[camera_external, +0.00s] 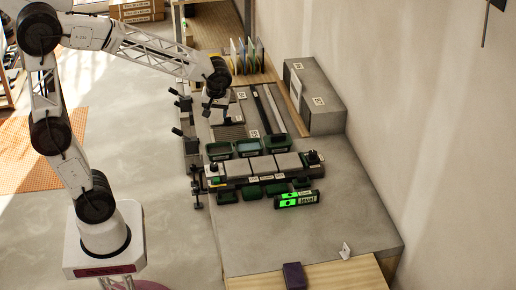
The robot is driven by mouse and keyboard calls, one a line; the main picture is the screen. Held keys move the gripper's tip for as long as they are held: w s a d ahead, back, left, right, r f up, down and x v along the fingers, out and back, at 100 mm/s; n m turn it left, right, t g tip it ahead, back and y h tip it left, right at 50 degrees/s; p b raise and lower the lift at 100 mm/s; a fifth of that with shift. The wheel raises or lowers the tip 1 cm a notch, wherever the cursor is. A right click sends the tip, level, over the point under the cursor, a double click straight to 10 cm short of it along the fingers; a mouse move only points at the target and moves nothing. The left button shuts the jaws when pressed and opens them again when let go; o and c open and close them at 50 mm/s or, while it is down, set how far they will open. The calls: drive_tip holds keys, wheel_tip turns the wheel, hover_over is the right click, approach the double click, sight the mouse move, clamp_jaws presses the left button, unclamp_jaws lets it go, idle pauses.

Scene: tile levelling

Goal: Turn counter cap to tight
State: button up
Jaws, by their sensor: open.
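My gripper (213,108) is open and hangs at the end of my arm, over the far left part of the grey bench. It looks empty. Nearer the camera is a dark levelling fixture with a row of grey tiles (262,167) on top. A small dark knob-like part (313,158) stands at its right end, and another small dark part (213,170) at its left end. Which of these is the counter cap I cannot tell at this size. My gripper is apart from both. A display (297,199) with lit green fields lies in front of the fixture; its text is unreadable.
Green bins (219,151) stand behind and in front of the fixture. Long dark bars (267,110) lie behind, beside a large grey block (313,95) near the wall. A dark purple box (294,276) is at the front.

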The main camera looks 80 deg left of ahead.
drive_tip(key=w+a+f+n+g, duration=0.1)
drive_tip(key=w+a+f+n, duration=0.45)
drive_tip(key=a, duration=0.45)
drive_tip(key=n+g, duration=0.2)
drive_tip(key=n, duration=0.5)
approach(227, 119)
drive_tip(key=shift+s+a+f+y, duration=0.1)
drive_tip(key=shift+a+f+y, duration=0.1)
drive_tip(key=shift+a+f, duration=0.25)
drive_tip(key=shift+s+a+f+y, duration=0.1)
drive_tip(key=shift+a+f+y, duration=0.15)
drive_tip(key=shift+f, duration=0.35)
drive_tip(key=shift+f, duration=0.1)
drive_tip(key=shift+x, duration=3.85)
drive_tip(key=c, duration=0.9)
